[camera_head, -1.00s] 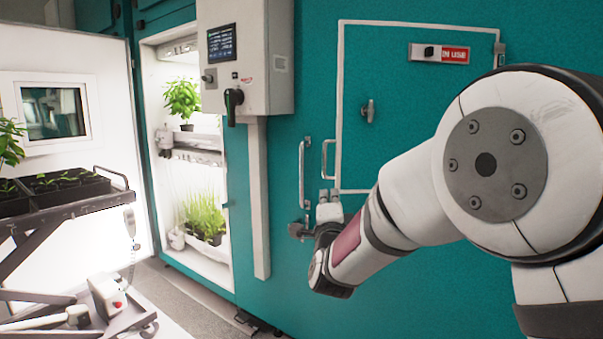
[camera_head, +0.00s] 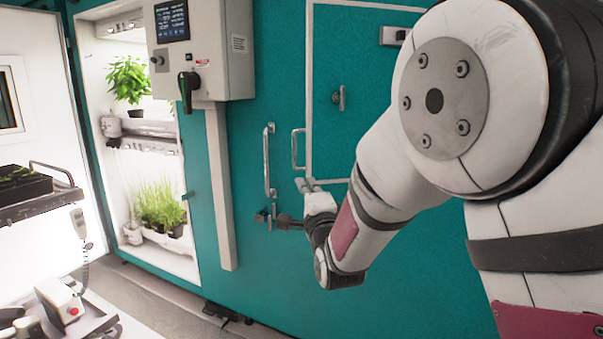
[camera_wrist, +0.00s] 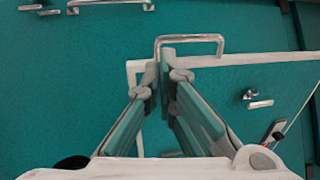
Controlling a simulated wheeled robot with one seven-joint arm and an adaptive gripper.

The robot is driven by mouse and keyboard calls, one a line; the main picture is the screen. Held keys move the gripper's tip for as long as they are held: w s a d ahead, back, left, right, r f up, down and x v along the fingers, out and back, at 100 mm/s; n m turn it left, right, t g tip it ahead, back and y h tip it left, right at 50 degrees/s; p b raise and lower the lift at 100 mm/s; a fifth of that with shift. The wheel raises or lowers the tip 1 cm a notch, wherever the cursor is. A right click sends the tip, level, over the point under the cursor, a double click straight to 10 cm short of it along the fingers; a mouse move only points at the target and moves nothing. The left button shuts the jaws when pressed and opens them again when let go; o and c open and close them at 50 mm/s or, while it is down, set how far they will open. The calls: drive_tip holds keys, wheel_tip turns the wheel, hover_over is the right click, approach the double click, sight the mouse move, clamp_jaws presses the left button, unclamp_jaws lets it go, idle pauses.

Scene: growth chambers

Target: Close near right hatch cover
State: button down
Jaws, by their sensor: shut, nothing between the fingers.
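The hatch cover (camera_head: 360,125) is a teal panel with a white border, on the teal wall in the middle of the head view; my arm hides its right part. It looks nearly flush with the wall, but I cannot tell whether any gap is left. Its metal handle (camera_head: 296,150) is at the left edge, and the wrist view shows the handle (camera_wrist: 190,39) just beyond my fingers. My gripper (camera_head: 307,185) is just below the handle. In the wrist view my gripper (camera_wrist: 165,72) is shut and empty, its tips near the white border. Contact is unclear.
A second vertical handle (camera_head: 268,160) is on the wall left of the hatch, with a latch fitting (camera_head: 266,216) below it. A control box (camera_head: 203,50) juts out further left. A lit plant chamber (camera_head: 140,130) and a cart (camera_head: 40,205) stand at the left.

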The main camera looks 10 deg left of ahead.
sight(299, 168)
drive_tip(key=shift+p+x, duration=0.3)
drive_tip(key=shift+x, duration=2.8)
